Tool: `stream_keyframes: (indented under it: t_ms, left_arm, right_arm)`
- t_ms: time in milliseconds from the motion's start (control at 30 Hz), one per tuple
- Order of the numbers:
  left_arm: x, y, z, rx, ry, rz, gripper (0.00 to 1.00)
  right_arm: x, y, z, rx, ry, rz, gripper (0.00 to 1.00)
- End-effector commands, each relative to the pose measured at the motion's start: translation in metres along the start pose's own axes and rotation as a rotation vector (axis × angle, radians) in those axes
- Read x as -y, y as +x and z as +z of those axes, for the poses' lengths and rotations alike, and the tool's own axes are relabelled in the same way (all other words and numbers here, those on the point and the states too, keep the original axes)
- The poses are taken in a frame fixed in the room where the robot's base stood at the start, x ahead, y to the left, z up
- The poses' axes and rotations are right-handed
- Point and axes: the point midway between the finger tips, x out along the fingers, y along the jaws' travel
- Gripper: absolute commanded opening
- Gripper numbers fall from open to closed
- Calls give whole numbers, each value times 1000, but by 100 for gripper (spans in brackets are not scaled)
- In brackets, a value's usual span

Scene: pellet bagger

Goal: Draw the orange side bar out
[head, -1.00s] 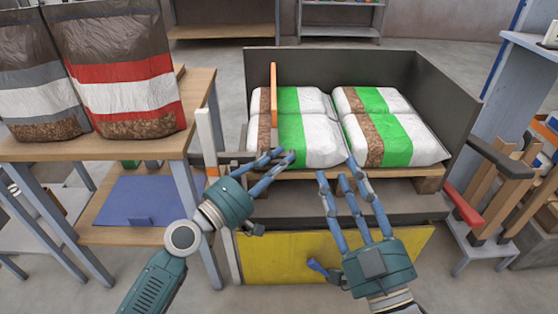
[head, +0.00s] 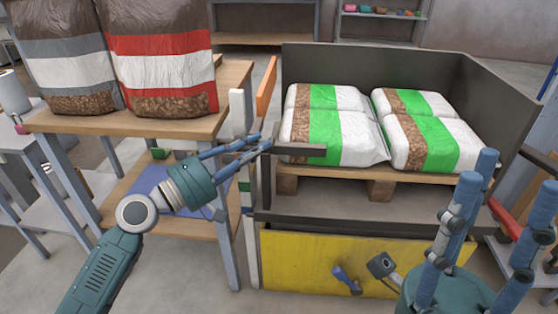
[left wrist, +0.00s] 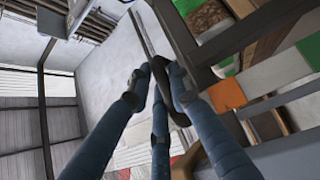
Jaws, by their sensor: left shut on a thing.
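The orange side bar (head: 265,84) shows in the head view as a slanted orange piece just left of the dark bin's back left corner. My left gripper (head: 262,146) is below it, its fingers closed at the left end of a dark grey bar (head: 302,150) that crosses in front of the near left bag. Whether this grey bar joins the orange one cannot be told. In the left wrist view the fingers (left wrist: 162,78) come together around a dark piece (left wrist: 180,92). My right gripper (head: 485,225) is open and empty at the lower right, its fingers apart.
White-and-green bags (head: 350,136) lie on a wooden pallet (head: 365,176) inside the dark walls (head: 400,65). A yellow panel (head: 300,262) is below. Red-striped and grey-striped bags stand on a wooden table (head: 130,121) at the left. A white post (head: 237,112) stands beside my left fingers.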

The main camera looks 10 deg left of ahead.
Motion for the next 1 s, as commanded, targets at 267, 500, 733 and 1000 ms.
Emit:
stream_keyframes:
  t_ms: [267,500,733,1000]
  left_arm:
    - [1,-12,-12,-4,5,-4,0]
    - [1,-11,-12,-3,5,-4,31]
    - [0,-11,-12,-3,3,-2,39]
    - [1,-19,-12,-4,0,-3,39]
  right_arm:
    - [0,-5,2,-6,-2,-4,40]
    - [0,-4,2,-5,-2,-4,40]
    - [0,-4,2,-4,-1,-4,40]
    - [0,-5,3,-4,-3,-2,40]
